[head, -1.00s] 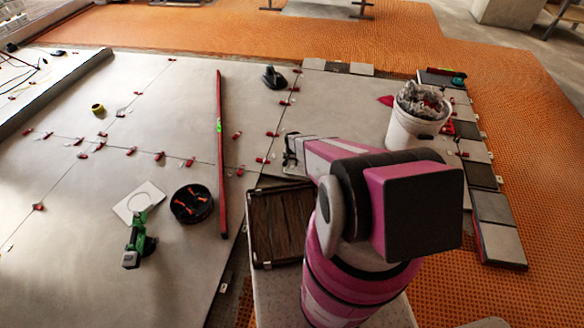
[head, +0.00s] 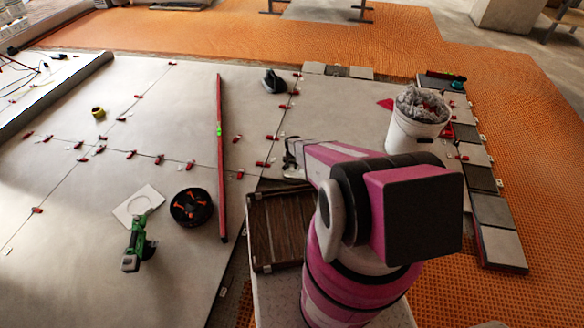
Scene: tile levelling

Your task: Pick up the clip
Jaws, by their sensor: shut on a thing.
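My gripper (head: 290,160) shows small at the end of my pink and white arm, just above the grey tile floor near the picture's middle. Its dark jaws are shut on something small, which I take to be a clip. The jaws and my arm mostly hide it, so its shape is unclear. Red wedges with small pale clips sit along the tile joints, among them a red wedge (head: 262,164) just left of my gripper and another (head: 272,138) above it.
A long red level (head: 220,160) lies left of my gripper. A brown slatted crate (head: 272,262) stands close below it. A white bucket (head: 402,132) is to the right. A black round tray (head: 191,206) and green grinder (head: 137,243) lie farther left. Open tile lies at left.

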